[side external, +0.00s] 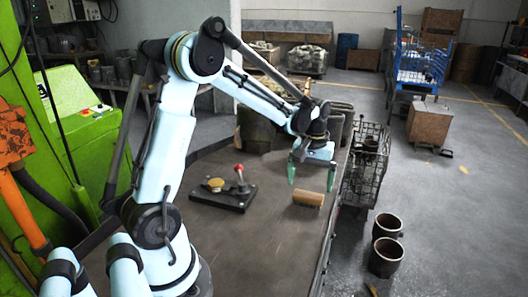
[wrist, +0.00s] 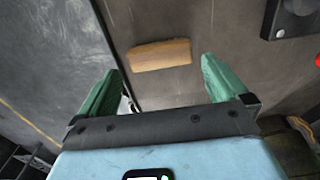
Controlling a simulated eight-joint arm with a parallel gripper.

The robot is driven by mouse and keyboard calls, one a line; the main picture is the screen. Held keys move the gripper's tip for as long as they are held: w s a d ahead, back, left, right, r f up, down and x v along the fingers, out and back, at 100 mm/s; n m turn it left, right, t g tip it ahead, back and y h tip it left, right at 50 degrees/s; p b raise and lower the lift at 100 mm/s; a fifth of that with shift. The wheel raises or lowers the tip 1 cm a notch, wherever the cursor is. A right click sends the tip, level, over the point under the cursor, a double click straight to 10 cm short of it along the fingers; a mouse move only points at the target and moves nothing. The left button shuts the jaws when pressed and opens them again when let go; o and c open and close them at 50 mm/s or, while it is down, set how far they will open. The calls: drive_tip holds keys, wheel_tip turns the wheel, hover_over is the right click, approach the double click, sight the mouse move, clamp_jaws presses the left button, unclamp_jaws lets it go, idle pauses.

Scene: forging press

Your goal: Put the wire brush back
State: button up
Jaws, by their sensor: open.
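The wire brush, a light brown wooden block (side external: 308,198), lies on the dark table top (side external: 262,235), near its right edge. It also shows in the wrist view (wrist: 160,55), lying crosswise just beyond the fingertips; its bristles cannot be made out. My gripper (side external: 311,180) has two green fingers spread wide apart, with nothing held between them. It points down and hangs above the table, just behind the brush in the side view. In the wrist view my gripper (wrist: 161,72) frames the brush between its fingers, apart from it.
A black plate with a red-knobbed lever (side external: 239,172) and a yellowish button stands left of the brush. Drum-like containers (side external: 258,130) stand behind. Two brown pots (side external: 387,226) are on the floor. The front table is clear.

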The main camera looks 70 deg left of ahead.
sight(309, 194)
wheel_tip(309, 194, up, 6)
drive_tip(key=s+d+r+m+t, duration=0.2)
drive_tip(key=s+d+m+t, duration=0.5)
drive_tip(key=d, duration=0.6)
drive_tip(key=shift+s+d+m, duration=0.25)
drive_tip(key=shift+s+m, duration=0.75)
drive_tip(key=shift+s, duration=0.55)
drive_tip(key=shift+c, duration=0.5)
